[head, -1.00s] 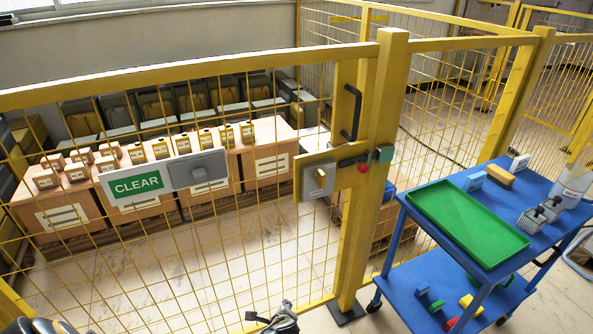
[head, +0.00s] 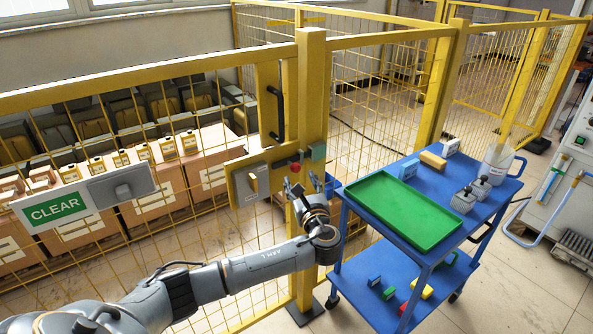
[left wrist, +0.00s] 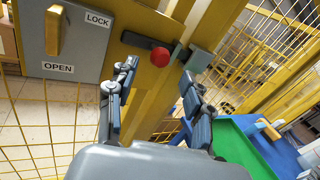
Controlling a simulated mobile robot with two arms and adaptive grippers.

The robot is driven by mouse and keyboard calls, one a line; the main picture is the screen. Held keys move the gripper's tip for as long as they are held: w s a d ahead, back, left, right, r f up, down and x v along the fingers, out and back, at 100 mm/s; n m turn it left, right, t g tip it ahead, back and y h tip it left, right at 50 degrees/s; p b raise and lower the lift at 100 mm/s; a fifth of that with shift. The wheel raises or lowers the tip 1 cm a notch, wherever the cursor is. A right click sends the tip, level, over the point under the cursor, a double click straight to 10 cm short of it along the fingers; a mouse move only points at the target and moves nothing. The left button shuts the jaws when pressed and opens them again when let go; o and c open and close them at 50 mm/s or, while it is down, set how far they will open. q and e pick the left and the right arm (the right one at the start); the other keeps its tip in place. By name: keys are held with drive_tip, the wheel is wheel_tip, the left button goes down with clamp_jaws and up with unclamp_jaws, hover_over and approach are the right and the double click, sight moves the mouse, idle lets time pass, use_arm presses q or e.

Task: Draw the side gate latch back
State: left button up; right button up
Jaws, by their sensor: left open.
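The side gate latch is a dark bolt (left wrist: 137,39) with a red ball knob (left wrist: 160,57) on a yellow plate. The knob also shows in the head view (head: 296,168). The bolt runs towards a grey-green block (left wrist: 201,60) on the post; whether its end sits inside cannot be told. My left gripper (head: 301,182) is open and empty, just below the knob. In the left wrist view its fingers (left wrist: 160,77) lie either side of and below the knob, apart from it. My right gripper is out of view.
A grey switch plate with a yellow lever (left wrist: 54,30) and LOCK and OPEN labels sits left of the latch. A black handle (head: 277,113) is above. A blue cart (head: 341,185) with a green tray (head: 447,242) stands close right of the post.

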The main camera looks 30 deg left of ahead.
sight(296, 170)
use_arm(q)
drive_tip(key=x, duration=0.5)
drive_tip(key=shift+w+a, duration=0.25)
clamp_jaws()
